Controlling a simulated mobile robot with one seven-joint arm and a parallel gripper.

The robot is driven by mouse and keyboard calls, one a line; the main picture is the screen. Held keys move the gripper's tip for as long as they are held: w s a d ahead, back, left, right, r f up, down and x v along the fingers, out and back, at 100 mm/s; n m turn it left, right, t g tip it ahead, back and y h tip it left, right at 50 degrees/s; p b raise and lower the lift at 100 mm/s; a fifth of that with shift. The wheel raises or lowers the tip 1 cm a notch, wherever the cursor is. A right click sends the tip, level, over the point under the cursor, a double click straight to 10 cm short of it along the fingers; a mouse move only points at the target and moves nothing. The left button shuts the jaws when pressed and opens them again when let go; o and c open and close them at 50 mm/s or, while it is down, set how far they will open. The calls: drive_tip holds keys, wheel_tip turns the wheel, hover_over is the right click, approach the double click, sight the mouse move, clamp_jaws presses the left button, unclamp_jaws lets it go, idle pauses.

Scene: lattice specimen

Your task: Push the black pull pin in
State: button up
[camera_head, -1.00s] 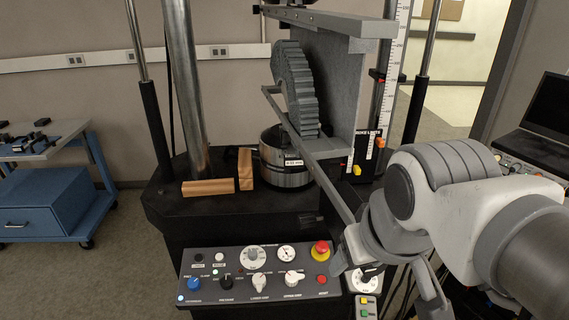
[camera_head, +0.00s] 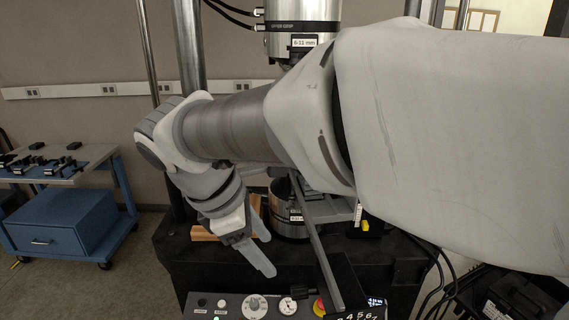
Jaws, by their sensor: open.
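A small dark pin-like part (camera_head: 304,293), which looks like the black pull pin, sticks out at the front of the black machine base, just above the control panel. I cannot tell how far in it sits. My gripper (camera_head: 267,254) is open and empty, with its fingers pointing down and right. In the picture it is above and left of the pin, apart from it. My arm crosses the upper middle and right and hides much of the machine.
The control panel (camera_head: 238,306) with knobs and a red button (camera_head: 319,307) lies along the bottom. A grey slanted bar (camera_head: 318,245) runs right of my gripper. Wooden blocks (camera_head: 203,233) lie behind it. A blue cart (camera_head: 68,214) stands at the left.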

sight(297, 289)
drive_tip(key=x, duration=1.6)
clamp_jaws()
idle(0.8)
